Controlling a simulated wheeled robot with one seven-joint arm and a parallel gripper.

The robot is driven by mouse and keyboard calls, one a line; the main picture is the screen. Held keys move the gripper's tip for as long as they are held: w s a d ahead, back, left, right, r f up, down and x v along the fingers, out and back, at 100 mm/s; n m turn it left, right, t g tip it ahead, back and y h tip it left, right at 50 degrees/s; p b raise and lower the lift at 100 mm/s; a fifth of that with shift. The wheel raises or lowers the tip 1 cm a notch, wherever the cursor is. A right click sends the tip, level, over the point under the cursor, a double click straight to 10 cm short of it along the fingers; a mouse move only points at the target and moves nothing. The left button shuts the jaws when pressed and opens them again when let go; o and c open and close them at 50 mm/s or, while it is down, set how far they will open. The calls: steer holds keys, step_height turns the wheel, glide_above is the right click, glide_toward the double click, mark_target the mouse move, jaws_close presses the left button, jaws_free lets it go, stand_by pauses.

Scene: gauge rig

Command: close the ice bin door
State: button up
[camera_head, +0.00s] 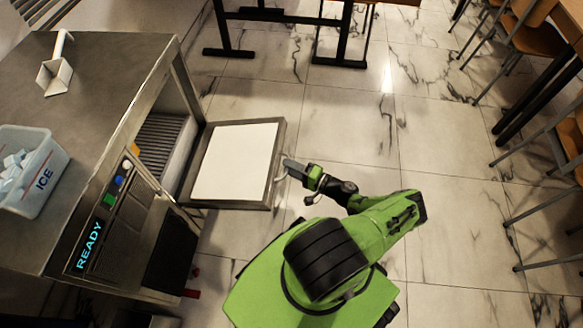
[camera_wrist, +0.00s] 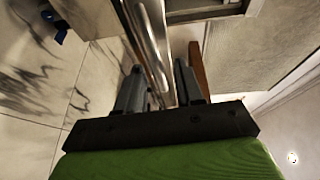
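The ice bin door (camera_head: 237,162) stands open, swung out from the front of the steel ice machine (camera_head: 110,110). Its pale inner panel and metal frame face up toward the head camera. My gripper (camera_head: 292,170) is at the door's outer edge, on the far side from the machine. In the wrist view a shiny metal bar (camera_wrist: 152,45), which looks like the door's handle, runs between my gripper's two fingers (camera_wrist: 160,85). The fingers stand apart, with gaps visible beside the bar. Whether either finger touches it is unclear.
The bin opening (camera_head: 160,140) shows a ribbed inside. A clear ICE tub (camera_head: 32,175) and a white scoop (camera_head: 56,72) sit on the machine's top. Dark table legs (camera_head: 340,45) stand behind; chairs (camera_head: 560,140) stand at right. Marble floor (camera_head: 440,150) between is clear.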

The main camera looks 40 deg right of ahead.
jaws_close()
stand_by(1.3)
